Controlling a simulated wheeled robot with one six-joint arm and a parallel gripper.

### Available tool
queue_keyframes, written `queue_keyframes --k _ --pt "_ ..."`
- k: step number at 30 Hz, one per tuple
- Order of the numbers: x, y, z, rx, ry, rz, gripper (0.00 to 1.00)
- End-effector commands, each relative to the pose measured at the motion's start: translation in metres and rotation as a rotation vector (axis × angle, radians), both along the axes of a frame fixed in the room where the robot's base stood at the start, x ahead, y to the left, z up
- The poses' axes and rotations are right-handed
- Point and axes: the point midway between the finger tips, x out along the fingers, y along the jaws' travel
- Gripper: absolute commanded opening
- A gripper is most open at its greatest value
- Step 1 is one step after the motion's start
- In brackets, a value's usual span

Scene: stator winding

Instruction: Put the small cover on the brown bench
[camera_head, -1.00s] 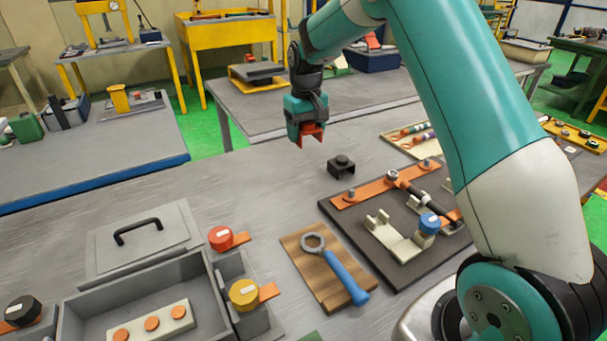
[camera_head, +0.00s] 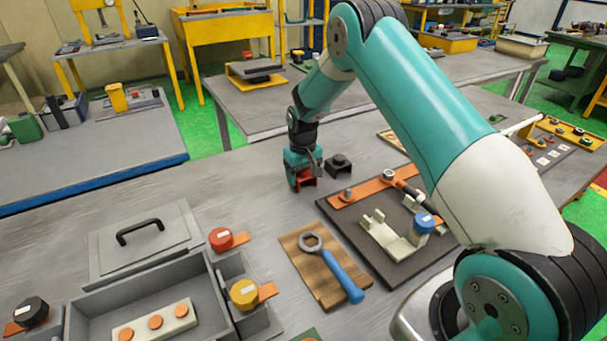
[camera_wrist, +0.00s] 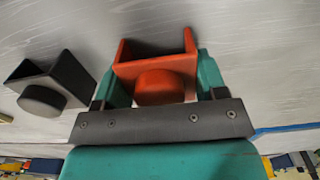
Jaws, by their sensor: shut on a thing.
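A small red-orange U-shaped cover with a round knob (camera_head: 306,180) is held between the fingers of my gripper (camera_head: 301,172). In the wrist view the red cover (camera_wrist: 155,70) sits between the two teal fingers (camera_wrist: 160,88), its knob towards the palm. In the head view it is low over the grey work table (camera_head: 235,190); I cannot tell whether it touches. A similar black cover (camera_head: 338,166) stands just right of it, apart from it, and shows left of the gripper in the wrist view (camera_wrist: 50,85). I cannot make out which surface is the brown bench.
A dark board with an orange strip (camera_head: 362,191) and fixtures lies to the right. The table left of my gripper is clear.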

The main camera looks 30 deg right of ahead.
Motion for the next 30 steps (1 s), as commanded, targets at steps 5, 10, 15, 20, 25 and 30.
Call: queue_keyframes --k 5,10,15,20,25,30 --pt "0.0 0.0 -0.004 0.0 0.0 0.0 0.43" --pt "0.0 0.0 -0.002 0.0 0.0 0.0 0.91" --pt "0.0 0.0 -0.002 0.0 0.0 0.0 0.91" --pt "0.0 0.0 0.005 0.0 -0.002 0.0 0.91" --pt "0.001 0.0 0.034 -0.001 -0.006 0.0 0.91" --pt "0.001 0.0 0.073 -0.001 -0.006 0.0 0.91"
